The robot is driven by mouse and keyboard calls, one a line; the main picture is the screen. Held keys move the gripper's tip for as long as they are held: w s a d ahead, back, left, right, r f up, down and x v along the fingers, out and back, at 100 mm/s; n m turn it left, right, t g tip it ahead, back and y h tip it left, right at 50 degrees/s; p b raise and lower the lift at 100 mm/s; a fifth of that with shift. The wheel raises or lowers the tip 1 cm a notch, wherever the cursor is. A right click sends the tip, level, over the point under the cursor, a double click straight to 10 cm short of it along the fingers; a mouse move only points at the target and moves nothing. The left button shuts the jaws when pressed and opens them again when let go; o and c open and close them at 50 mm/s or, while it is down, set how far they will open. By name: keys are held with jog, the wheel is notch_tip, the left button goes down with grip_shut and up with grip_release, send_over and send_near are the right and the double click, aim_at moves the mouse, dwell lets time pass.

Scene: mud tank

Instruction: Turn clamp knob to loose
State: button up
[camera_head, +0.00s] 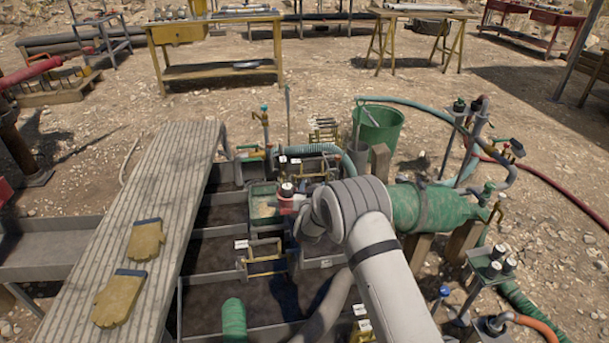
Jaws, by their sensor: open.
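My light grey arm reaches in from the bottom right, and its wrist bends over the middle of the mud tank (213,232). My gripper cannot be made out; the wrist and forearm cover the area where it would be. No part is clearly recognisable as the clamp knob. A small red fitting with a dark and white top (287,190) stands just left of my wrist, close to it in the picture; whether they touch cannot be told.
A ribbed walkway plank (176,190) with two yellow gloves (146,240) runs along the left. A green bucket (378,125) and hoses (450,118) stand behind my arm. Valve stands (494,262) crowd the right. Open dirt ground lies farther back, before the yellow workbench (215,72).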

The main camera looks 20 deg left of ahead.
aim_at(307, 182)
jog(key=shift+t, duration=0.7)
jog(key=shift+w+a+f, duration=0.4)
jog(key=shift+w+a, duration=0.35)
jog(key=shift+w, duration=0.2)
jog(key=shift+w+a+f, duration=0.45)
jog(key=shift+w+a, duration=0.3)
jog(key=shift+w, duration=0.25)
jog(key=shift+w+a+f, duration=0.4)
jog(key=shift+w+a, duration=0.35)
jog(key=shift+w, duration=0.2)
jog(key=shift+c, duration=0.4)
